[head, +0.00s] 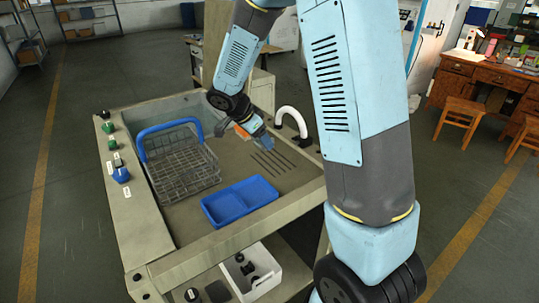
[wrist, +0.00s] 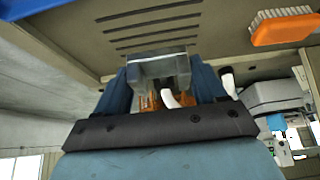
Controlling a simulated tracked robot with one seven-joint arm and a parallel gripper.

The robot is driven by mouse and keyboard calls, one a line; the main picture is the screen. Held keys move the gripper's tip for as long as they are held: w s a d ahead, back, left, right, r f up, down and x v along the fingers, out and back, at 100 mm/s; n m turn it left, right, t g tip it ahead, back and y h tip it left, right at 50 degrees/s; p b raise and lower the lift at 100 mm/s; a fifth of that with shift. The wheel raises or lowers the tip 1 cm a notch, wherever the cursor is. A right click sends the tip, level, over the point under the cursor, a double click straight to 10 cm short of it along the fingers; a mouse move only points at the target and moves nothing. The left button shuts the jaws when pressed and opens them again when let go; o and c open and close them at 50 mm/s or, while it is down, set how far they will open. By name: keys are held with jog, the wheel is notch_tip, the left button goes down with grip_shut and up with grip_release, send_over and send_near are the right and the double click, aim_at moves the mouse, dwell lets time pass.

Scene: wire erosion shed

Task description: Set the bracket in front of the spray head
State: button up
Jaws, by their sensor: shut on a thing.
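My gripper (head: 266,143) is low over the sink counter, beside the drain slots. In the wrist view its two blue fingers (wrist: 162,75) are shut on a grey metal bracket (wrist: 158,66). The bracket is hidden or too small to make out in the head view. A white curved spout (head: 292,112), which looks like the spray head, rises just right of and behind my gripper. White tube parts show beyond the fingers in the wrist view (wrist: 227,80). I cannot tell whether the bracket touches the counter.
A wire basket (head: 182,168) with a blue handle stands left in the basin. A blue two-part tray (head: 224,207) lies in front and looks empty. An orange brush (wrist: 285,28) lies near the slots (head: 272,162). A white bin (head: 270,284) stands below.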

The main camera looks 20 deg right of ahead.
send_over(275, 160)
jog(key=a, duration=0.2)
jog(key=f, duration=0.4)
jog(key=shift+s+f, duration=0.1)
jog(key=shift+s, duration=0.2)
notch_tip(275, 160, down, 3)
jog(key=shift+d+f, duration=0.1)
jog(key=shift+f, duration=0.05)
jog(key=o, duration=1.4)
jog(key=v, duration=1.2)
jog(key=s+d+r+n+y, duration=0.2)
jog(key=s+d+r+n, duration=0.35)
jog(key=s+r, duration=0.65)
jog(key=shift+s+d+r+n+t+y, duration=0.1)
jog(key=shift+s+r+n+t+y, duration=0.65)
jog(key=shift+s+n, duration=1.15)
jog(key=shift+s+d+r+n+t+y, duration=0.1)
jog(key=shift+s+r+n+t+y, duration=0.65)
jog(key=shift+s, duration=2.1)
jog(key=shift+s+r+n+t+y, duration=0.3)
jog(key=shift+s+r+n, duration=0.85)
jog(key=shift+s+n, duration=0.9)
